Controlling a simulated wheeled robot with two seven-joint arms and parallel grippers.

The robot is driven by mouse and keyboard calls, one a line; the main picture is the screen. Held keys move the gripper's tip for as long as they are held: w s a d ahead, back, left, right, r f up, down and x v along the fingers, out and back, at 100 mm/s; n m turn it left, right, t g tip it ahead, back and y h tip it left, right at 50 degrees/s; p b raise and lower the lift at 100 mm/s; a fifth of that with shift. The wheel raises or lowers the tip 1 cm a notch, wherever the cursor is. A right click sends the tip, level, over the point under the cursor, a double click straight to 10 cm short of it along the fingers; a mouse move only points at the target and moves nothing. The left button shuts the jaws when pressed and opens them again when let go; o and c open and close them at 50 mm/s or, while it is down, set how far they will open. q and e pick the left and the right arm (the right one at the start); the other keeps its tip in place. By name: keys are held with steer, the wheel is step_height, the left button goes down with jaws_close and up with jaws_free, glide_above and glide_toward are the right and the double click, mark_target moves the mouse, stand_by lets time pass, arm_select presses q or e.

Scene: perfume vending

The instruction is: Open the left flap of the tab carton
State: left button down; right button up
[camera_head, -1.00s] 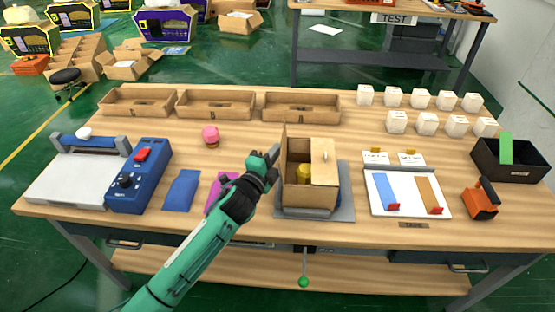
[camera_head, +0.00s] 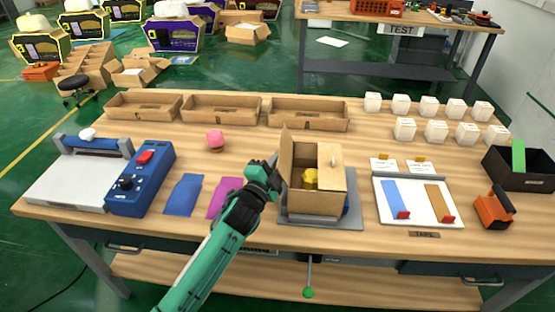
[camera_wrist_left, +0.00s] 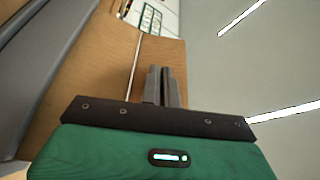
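The tab carton (camera_head: 314,202) is an open tan box on a grey plate (camera_head: 345,223) near the table's front edge. Its left flap (camera_head: 285,148) stands up along the left side. A lighter panel with a small round tab (camera_head: 331,165) covers the right part of its top. A yellow item (camera_head: 310,180) shows inside. My left gripper (camera_head: 272,168) is just left of the carton, close to the flap; whether they touch is unclear. In the left wrist view its fingers (camera_wrist_left: 166,84) are together, with nothing visible between them. My right gripper is out of view.
A blue sachet (camera_head: 183,195) and a magenta sachet (camera_head: 224,197) lie left of the carton. A pink-topped item (camera_head: 215,140) stands behind them. Trays (camera_head: 222,109) line the back. A white board (camera_head: 424,207) lies right of the carton.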

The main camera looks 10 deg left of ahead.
arm_select(q)
steer(key=c, duration=1.6)
jaws_free()
steer(key=shift+c, duration=0.2)
